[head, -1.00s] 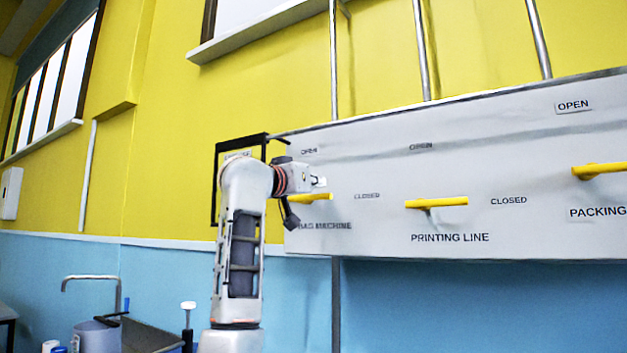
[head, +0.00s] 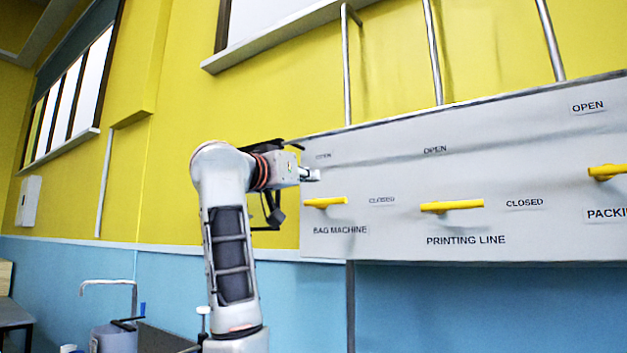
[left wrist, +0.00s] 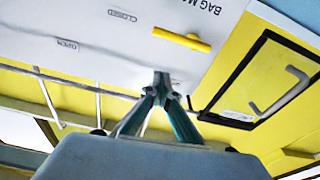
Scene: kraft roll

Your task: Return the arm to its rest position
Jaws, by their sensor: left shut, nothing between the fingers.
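My left arm rises in the middle of the head view, and its gripper (head: 312,175) points right toward the white panel. The gripper is shut and empty. In the head view it appears just above the yellow bag machine handle (head: 325,202), which lies level, pointing toward its CLOSED label. The handle also shows in the left wrist view (left wrist: 182,40), apart from the shut fingertips (left wrist: 162,78). My right gripper is not in view.
The white panel (head: 400,238) also carries a yellow printing line handle (head: 452,206) and another handle (head: 607,172) at right. Metal pipes (head: 433,50) run above. A black-framed wall fitting (left wrist: 262,75) is beside the panel. A sink tap (head: 108,283) stands low left.

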